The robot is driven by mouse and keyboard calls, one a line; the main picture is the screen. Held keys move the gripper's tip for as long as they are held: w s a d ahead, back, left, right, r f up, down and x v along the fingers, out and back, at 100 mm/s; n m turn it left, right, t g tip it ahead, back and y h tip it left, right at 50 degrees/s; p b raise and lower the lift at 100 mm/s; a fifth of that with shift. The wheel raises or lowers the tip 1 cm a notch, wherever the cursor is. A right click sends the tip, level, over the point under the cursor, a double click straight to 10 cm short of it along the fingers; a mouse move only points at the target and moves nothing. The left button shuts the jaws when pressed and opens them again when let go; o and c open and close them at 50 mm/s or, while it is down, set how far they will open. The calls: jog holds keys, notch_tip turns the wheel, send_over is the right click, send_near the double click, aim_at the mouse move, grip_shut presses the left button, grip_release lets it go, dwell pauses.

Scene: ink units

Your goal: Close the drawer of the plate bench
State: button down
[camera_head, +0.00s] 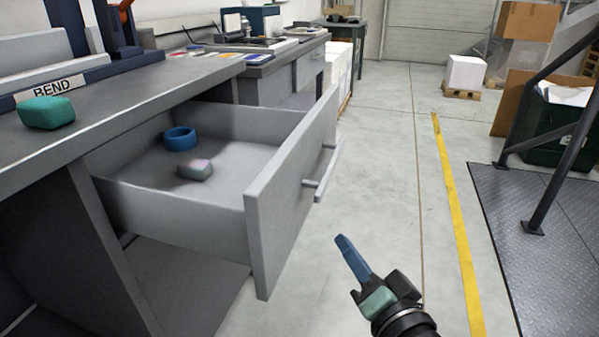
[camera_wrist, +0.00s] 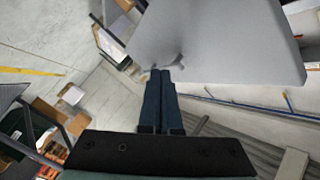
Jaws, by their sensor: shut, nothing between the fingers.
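The grey bench (camera_head: 110,100) has its drawer (camera_head: 150,207) pulled well out, toward the right of the head view. The drawer front (camera_head: 281,205) carries a bar handle (camera_head: 325,172) on its outer face. A blue ring (camera_head: 180,139) and a small pinkish-grey block (camera_head: 194,170) lie inside the drawer. My gripper (camera_head: 342,240) is shut and empty, to the right of the drawer front and lower than the handle in the picture, apart from it. In the wrist view, the shut fingers (camera_wrist: 160,75) point toward a grey panel (camera_wrist: 225,40), probably the drawer front; contact cannot be told.
A teal block (camera_head: 47,112) lies on the benchtop beside the BEND label (camera_head: 45,89). Another bench (camera_head: 275,80) stands behind. The floor right of the drawer is clear up to the yellow line (camera_head: 455,210); a dark railing (camera_head: 550,160) stands farther right.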

jog(key=s+d+r+m+y+p, duration=0.25)
jog(key=s+m+p, duration=0.35)
jog(key=p, duration=0.6)
jog(key=shift+g, duration=0.3)
jog(key=w+a, duration=0.2)
jog(key=w, duration=0.1)
jog(key=w+a+b, duration=0.1)
jog(key=w+a, duration=0.5)
jog(key=shift+w+a+f+b, duration=0.1)
jog(key=shift+f+b, duration=0.2)
jog(key=shift+b, duration=0.05)
jog(key=shift+w+a, duration=0.2)
jog(key=shift+a, duration=0.4)
